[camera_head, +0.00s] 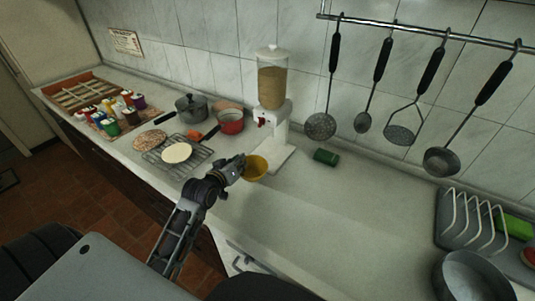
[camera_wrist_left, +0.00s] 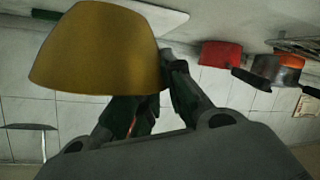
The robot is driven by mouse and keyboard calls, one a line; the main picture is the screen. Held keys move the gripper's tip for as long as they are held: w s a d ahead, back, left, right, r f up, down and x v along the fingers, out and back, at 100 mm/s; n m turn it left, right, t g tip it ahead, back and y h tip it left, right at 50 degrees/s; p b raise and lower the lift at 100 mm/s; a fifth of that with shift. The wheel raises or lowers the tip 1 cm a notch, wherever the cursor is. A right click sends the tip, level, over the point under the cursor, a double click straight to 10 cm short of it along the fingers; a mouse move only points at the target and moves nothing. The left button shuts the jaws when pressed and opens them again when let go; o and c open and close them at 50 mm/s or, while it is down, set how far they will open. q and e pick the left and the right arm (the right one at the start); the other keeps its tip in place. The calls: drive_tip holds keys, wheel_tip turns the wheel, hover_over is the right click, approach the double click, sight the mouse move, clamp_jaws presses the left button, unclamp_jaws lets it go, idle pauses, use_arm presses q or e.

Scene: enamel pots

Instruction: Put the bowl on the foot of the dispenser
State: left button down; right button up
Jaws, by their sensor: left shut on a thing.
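A yellow bowl (camera_head: 256,170) is held by its left side in my left gripper (camera_head: 238,166), which is shut on it. The bowl sits just in front of the dispenser, close to the near-left edge of its white foot (camera_head: 272,158); I cannot tell whether it touches the foot or the counter. The dispenser (camera_head: 272,85) is white with a clear tank of tan grain and stands against the tiled wall. In the left wrist view the bowl (camera_wrist_left: 98,50) fills the upper left, with the gripper fingers (camera_wrist_left: 150,105) at its rim. My right gripper is not in view.
A green can (camera_head: 326,157) lies right of the foot. A red pot (camera_head: 231,121) and a grey pot (camera_head: 191,108) stand left of the dispenser. A wire rack (camera_head: 160,158) with flat rounds is further left. The counter (camera_head: 350,215) to the right is clear up to a dish rack (camera_head: 470,222).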

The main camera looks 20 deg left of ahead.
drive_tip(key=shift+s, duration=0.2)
use_arm(q)
drive_tip(key=shift+w, duration=0.1)
drive_tip(key=shift+w+a+p, duration=0.2)
drive_tip(key=shift+w+p, duration=0.15)
drive_tip(key=shift+w, duration=4.15)
drive_tip(key=shift+w+a+p, duration=0.2)
drive_tip(key=shift+w+p, duration=0.15)
drive_tip(key=shift+w, duration=4.1)
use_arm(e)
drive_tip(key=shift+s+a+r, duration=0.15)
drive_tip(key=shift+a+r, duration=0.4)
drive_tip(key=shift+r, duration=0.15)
use_arm(q)
drive_tip(key=shift+f, duration=0.1)
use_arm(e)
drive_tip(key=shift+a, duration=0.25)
